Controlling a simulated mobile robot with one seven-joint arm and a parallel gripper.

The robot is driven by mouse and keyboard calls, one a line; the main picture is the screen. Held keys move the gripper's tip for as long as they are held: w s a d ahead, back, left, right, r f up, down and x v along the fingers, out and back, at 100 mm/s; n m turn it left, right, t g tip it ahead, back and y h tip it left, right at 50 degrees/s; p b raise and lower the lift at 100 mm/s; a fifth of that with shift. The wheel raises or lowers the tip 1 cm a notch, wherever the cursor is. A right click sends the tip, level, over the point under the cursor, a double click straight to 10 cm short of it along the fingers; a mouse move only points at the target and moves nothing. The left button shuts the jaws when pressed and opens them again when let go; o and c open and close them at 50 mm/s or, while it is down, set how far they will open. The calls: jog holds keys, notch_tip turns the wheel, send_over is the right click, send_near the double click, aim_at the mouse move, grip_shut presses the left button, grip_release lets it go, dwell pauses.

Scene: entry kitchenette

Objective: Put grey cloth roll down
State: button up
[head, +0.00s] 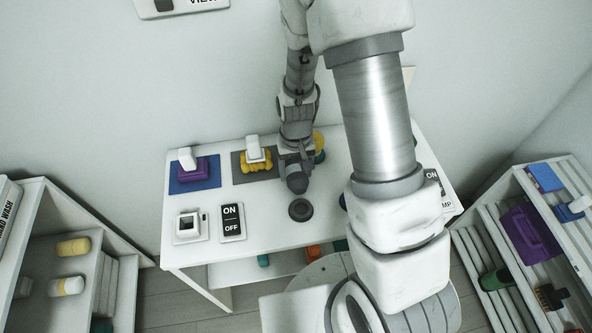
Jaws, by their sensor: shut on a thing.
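My gripper (296,166) hangs over the white table, pointing down, right of the yellow item on its dark mat. It is shut on a dark grey rounded piece (297,183) at its lower end, which looks like the grey cloth roll. The fingers are small and partly hidden by my wrist, so the grip is hard to make out. I cannot tell whether the roll touches the tabletop (262,205). A dark round disc (300,210) lies on the table just in front of it.
A purple item (196,171) sits on a blue mat (180,187); a yellow item (256,163) sits on a dark mat (240,176). An ON/OFF switch plate (232,222) is at front left. A yellow-and-teal thing (319,147) stands behind my gripper. Shelves (30,245) flank the table.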

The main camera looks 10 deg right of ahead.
jog(key=shift+f, duration=0.1)
jog(key=shift+f, duration=0.15)
jog(key=o, duration=1.4)
